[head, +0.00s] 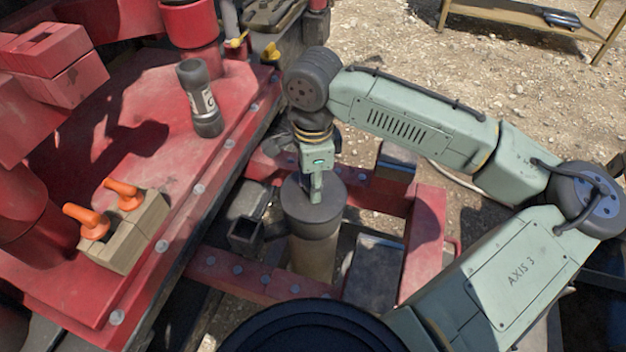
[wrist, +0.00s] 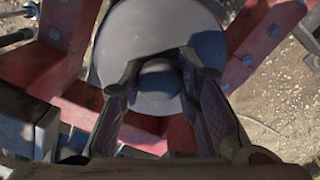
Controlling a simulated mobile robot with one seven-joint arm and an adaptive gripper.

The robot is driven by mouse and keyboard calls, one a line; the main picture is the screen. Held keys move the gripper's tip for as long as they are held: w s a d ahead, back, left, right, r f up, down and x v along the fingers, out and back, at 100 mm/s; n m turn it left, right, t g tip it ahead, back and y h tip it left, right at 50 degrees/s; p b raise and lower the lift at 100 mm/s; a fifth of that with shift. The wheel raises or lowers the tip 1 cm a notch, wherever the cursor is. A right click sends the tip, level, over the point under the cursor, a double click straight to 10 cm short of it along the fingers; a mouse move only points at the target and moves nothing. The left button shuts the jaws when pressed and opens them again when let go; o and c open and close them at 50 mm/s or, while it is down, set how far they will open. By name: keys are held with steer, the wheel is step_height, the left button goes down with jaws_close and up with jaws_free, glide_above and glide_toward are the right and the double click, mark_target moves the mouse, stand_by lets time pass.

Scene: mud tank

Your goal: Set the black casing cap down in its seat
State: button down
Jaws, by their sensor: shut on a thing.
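The black casing cap (head: 300,213) is a dark round lid at the top of the upright tan casing pipe (head: 312,260) in the head view. My gripper (head: 316,198) points straight down over the cap and is shut on the knob at its centre. In the wrist view the cap (wrist: 120,45) shows as a wide grey disc, and both fingers of my gripper (wrist: 158,72) close around its knob. The cap looks level and in line with the pipe. I cannot tell whether it rests fully on the pipe rim or sits slightly above it.
Red frame beams (head: 425,235) surround the pipe. To the left is a red deck (head: 165,100) with a black-and-grey flask (head: 200,98) and a wooden block with orange-handled tools (head: 125,232). A bench (head: 510,15) stands on open gravel behind.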

steer(key=c, duration=1.1)
jaws_free()
step_height(320, 180, up, 12)
